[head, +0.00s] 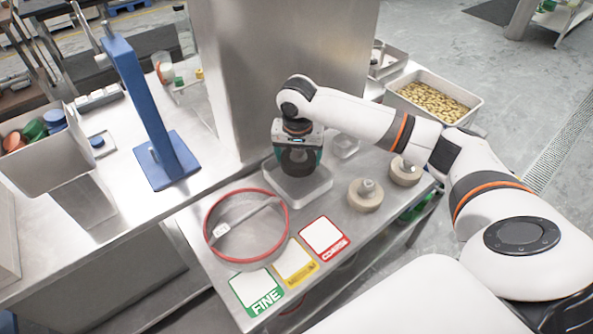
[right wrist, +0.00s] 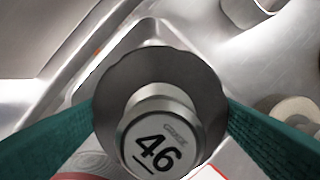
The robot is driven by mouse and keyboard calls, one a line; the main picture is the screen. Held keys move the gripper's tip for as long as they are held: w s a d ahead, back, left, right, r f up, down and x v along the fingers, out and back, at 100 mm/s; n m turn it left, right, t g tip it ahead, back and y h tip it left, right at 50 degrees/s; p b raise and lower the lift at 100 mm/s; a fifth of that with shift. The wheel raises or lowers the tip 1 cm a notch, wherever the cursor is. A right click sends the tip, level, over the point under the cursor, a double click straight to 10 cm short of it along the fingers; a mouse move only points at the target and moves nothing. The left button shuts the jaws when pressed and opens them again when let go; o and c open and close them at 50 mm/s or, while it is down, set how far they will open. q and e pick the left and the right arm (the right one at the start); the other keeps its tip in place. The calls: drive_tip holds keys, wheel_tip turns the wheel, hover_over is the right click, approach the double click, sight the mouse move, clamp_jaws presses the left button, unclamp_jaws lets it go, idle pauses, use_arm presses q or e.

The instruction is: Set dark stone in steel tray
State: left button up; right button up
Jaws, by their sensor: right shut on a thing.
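The dark stone (head: 299,163) is a dark grey disc in the grasp of my right gripper (head: 298,150). In the right wrist view the dark stone (right wrist: 205,78) has a steel knob (right wrist: 160,135) marked 46, between the green fingers. The steel tray (head: 312,196) is a shallow square tray on the steel table, directly below the stone in the head view. The tray's rim (right wrist: 100,62) also shows behind the stone in the right wrist view. I cannot tell whether the stone's underside touches the tray. My left gripper is not in view.
Two pale stones (head: 365,203) (head: 405,177) stand right of the tray. A red-rimmed sieve (head: 207,232) lies front left. Fine (head: 255,290), medium (head: 294,262) and coarse (head: 323,238) cards lie in front. A steel column (head: 270,70) rises behind. A bean bin (head: 463,118) stands back right.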

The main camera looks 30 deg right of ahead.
sight(297, 151)
drive_tip(key=shift+f, duration=0.3)
wheel_tip(297, 151, down, 4)
drive_tip(key=shift+w+a+r, duration=0.1)
drive_tip(key=shift+f, duration=0.55)
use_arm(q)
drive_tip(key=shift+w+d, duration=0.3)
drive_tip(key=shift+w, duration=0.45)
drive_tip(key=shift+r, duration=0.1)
use_arm(e)
drive_tip(key=o, duration=1.3)
drive_tip(key=shift+f, duration=0.1)
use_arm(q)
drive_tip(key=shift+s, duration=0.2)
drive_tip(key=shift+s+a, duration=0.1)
use_arm(e)
drive_tip(key=r, duration=0.4)
drive_tip(key=s+r, duration=0.1)
drive_tip(key=r, duration=0.3)
drive_tip(key=a+r, duration=0.1)
drive_tip(key=r, duration=0.3)
drive_tip(key=shift+s+a, duration=0.1)
drive_tip(key=shift+s, duration=0.15)
